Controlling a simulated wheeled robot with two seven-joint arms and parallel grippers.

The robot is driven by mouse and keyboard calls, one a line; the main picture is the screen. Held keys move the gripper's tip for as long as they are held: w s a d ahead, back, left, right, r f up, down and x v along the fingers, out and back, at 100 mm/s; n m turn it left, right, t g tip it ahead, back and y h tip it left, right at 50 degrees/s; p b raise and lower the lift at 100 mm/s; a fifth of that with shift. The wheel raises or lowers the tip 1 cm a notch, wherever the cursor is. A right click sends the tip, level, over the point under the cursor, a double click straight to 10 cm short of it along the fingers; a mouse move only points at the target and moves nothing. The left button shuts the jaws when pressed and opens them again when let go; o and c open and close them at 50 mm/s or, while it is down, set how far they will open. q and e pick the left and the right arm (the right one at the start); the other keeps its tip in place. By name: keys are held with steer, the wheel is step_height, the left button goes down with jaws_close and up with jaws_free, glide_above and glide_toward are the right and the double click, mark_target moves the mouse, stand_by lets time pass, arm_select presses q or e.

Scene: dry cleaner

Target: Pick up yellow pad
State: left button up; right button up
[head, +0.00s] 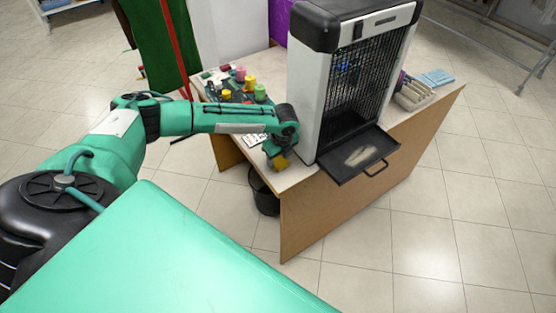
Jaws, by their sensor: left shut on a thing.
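The fingers are small here and partly hide the pad. My right gripper is not in view.
The table (294,176) bears the tall machine (347,75) with its dark tray (357,157) pulled out. Colored spools (249,83) stand at the back left, and a tray of small items (413,95) is at the right. A black bin (264,193) stands below. The floor at right is clear.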

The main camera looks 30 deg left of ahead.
mark_target(275, 160)
arm_select(q)
steer(key=shift+s+r, duration=0.15)
steer(key=shift+r, duration=0.05)
steer(key=shift+a+r+b, duration=0.1)
steer(key=shift+r+b, duration=0.2)
steer(key=shift+b, duration=0.15)
steer(key=r, duration=0.2)
steer(key=r+b, duration=0.1)
steer(key=r, duration=0.3)
steer(key=shift+s+a, duration=0.15)
steer(key=shift+s, duration=0.2)
steer(key=s+a+b, duration=0.1)
steer(key=s+a, duration=0.2)
steer(key=s, duration=0.5)
steer(key=s+a+b, duration=0.2)
steer(key=s+a, duration=0.2)
steer(key=s, duration=0.5)
steer(key=shift+s, duration=0.25)
steer(key=shift+a, duration=0.1)
